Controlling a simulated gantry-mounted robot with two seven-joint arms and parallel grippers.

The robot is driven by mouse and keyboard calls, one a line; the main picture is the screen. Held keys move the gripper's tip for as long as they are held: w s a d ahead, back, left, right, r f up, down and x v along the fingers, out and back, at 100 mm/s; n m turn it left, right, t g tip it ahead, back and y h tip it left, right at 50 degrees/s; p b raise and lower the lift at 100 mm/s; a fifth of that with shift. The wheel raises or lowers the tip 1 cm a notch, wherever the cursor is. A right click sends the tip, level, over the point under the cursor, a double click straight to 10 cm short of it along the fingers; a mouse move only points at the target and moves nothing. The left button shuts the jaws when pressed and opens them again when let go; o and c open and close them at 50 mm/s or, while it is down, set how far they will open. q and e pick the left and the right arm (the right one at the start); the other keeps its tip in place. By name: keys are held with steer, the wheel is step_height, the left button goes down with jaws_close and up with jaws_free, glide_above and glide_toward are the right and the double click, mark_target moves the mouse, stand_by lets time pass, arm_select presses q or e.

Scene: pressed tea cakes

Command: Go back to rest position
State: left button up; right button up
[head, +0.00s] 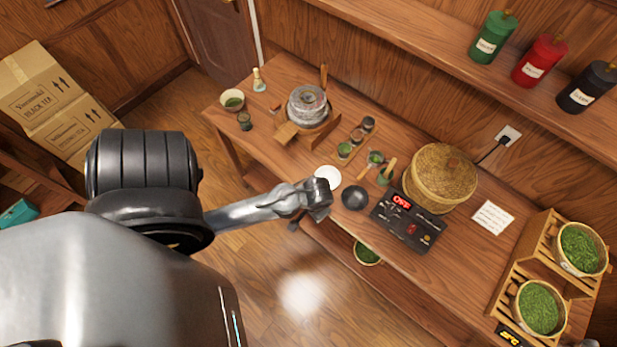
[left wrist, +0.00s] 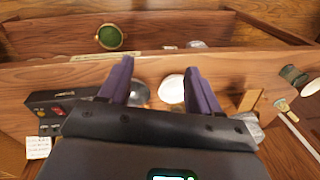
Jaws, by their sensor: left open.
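My left gripper (head: 318,203) is over the front edge of the wooden table (head: 480,265) in the head view. In the left wrist view its two fingers (left wrist: 156,78) stand apart with nothing held between them. A white round dish (head: 327,177) lies just beyond the gripper, and it also shows between the fingers in the left wrist view (left wrist: 172,89). A dark round bowl (head: 354,197) sits to the right of the dish. It is partly hidden behind a finger in the left wrist view (left wrist: 139,93). My right gripper is not in view.
A black control box (head: 409,222) reading OFF and a lidded woven steamer (head: 441,177) stand right of the bowl. A stone mill (head: 307,106) and small cups stand behind. A bowl of green leaves (head: 367,254) sits on the lower shelf. Floor in front is clear.

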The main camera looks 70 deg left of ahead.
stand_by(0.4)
arm_select(q)
steer(key=w+d+r+m+t+h, duration=0.1)
steer(key=d+r+m+t+h, duration=0.1)
steer(key=d+r+m, duration=0.4)
steer(key=d+r+t, duration=0.1)
steer(key=d+r, duration=0.3)
steer(key=r, duration=0.2)
steer(key=shift+w+d+r+t, duration=0.3)
steer(key=shift+w+r+t, duration=0.05)
steer(key=shift+t, duration=0.05)
stand_by(1.0)
